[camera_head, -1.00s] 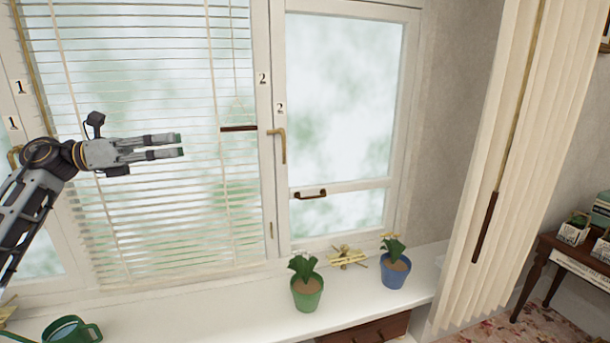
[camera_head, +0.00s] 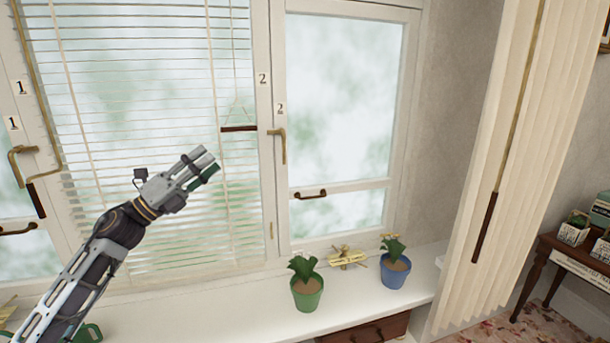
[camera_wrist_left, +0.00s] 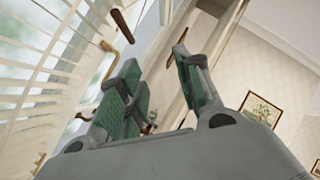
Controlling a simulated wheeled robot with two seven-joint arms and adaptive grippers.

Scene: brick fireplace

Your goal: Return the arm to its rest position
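My left gripper (camera_head: 205,167) is in front of the blinds in the head view, raised above the windowsill and pointing up and to the right. Its arm comes in from the lower left. In the left wrist view, the gripper's green-padded fingers (camera_wrist_left: 165,95) are spread apart with nothing between them. The gripper touches nothing that I can see. My right arm and gripper are not in view.
The windowsill (camera_head: 225,318) holds a green pot (camera_head: 307,294), a blue pot (camera_head: 395,273) and a partly hidden green watering can (camera_head: 90,333). The blinds (camera_head: 150,80) hang behind the arm. A curtain (camera_head: 505,150) hangs at right.

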